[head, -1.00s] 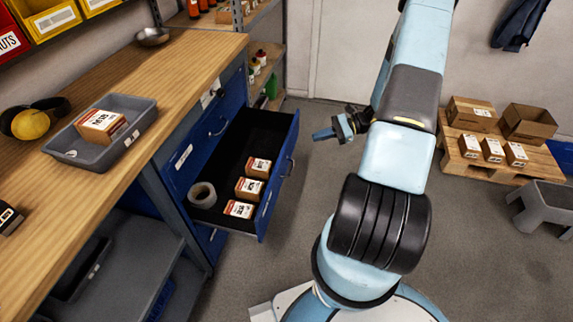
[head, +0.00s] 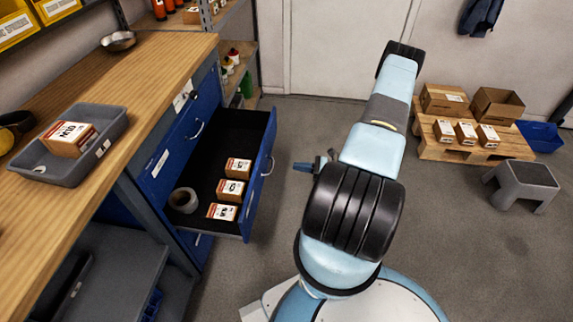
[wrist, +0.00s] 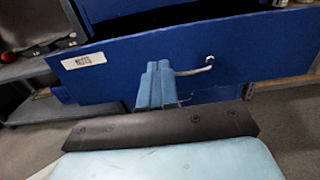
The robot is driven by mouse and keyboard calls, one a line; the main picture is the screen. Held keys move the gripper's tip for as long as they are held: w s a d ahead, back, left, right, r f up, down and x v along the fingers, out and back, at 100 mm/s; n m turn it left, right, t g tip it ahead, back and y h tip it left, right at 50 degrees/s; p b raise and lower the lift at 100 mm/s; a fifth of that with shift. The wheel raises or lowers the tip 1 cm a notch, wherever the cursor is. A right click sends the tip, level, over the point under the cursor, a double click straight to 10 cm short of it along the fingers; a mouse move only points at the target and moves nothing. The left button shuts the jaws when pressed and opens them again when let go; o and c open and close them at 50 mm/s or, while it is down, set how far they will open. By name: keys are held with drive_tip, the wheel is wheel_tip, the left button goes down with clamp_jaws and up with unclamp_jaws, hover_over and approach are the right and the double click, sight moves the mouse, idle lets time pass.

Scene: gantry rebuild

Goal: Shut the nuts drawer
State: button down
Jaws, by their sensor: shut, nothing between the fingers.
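A blue drawer (head: 205,158) stands pulled out from the bench in the head view, with three small labelled boxes (head: 231,189) and a grey tape roll (head: 183,200) in it. Its front has a metal handle (head: 268,167). In the wrist view a blue drawer front (wrist: 110,68) fills the upper middle, with an unreadable white label at left and a handle (wrist: 195,70) right of my fingers. My gripper (head: 304,167) is to the right of the drawer front, with a gap in the head view. Its fingers (wrist: 158,68) are shut and empty, pointing at the front.
The wooden bench (head: 165,75) holds a grey tray (head: 112,132) with a box and a metal bowl (head: 118,41). Another closed blue drawer front (head: 190,130) is above the open one. A pallet (head: 440,150) with boxes and a step stool (head: 522,185) stand right. Floor beside the drawer is clear.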

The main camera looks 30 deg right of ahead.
sight(260, 162)
drive_tip(key=x, duration=1.3)
